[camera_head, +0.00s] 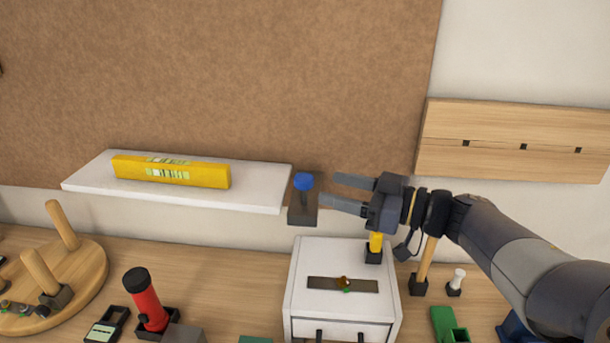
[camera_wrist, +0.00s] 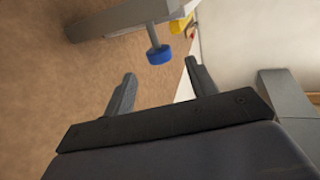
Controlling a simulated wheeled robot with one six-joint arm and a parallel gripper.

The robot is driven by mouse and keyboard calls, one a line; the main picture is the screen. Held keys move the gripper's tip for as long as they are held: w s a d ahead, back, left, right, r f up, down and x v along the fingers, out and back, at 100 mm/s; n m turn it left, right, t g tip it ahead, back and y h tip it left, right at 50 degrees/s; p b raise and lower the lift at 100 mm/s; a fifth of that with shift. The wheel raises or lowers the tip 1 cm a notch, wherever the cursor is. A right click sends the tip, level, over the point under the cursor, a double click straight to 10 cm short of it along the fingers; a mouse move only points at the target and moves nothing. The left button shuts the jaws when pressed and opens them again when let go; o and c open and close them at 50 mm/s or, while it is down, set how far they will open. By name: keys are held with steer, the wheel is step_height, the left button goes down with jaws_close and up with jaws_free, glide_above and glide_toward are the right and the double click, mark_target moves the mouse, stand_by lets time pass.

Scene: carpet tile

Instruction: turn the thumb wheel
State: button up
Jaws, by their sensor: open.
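The thumb wheel is a small blue knob (camera_head: 303,182) on a dark grey bracket plate (camera_head: 302,212) at the wall, by the right end of the white shelf. In the wrist view the blue knob (camera_wrist: 159,54) sits at the end of a short grey stem, beyond my fingertips. My gripper (camera_head: 335,189) is open and points left toward the knob, its fingers one above the other in the head view. In the wrist view my gripper (camera_wrist: 162,75) shows both fingers apart with nothing between them. The knob looks just past the tips; I cannot tell the exact distance.
A white shelf (camera_head: 90,182) holds a yellow spirit level (camera_head: 200,175). Below stand a white drawer box (camera_head: 340,257), a red flashlight (camera_head: 147,300) and a round wooden peg board (camera_head: 85,275). A slatted wooden panel (camera_head: 510,130) is on the right wall.

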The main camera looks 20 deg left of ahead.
mark_target(313, 183)
steer(key=a, duration=0.7)
steer(key=shift+a, duration=0.15)
steer(key=shift+c, duration=0.2)
steer(key=c, duration=0.9)
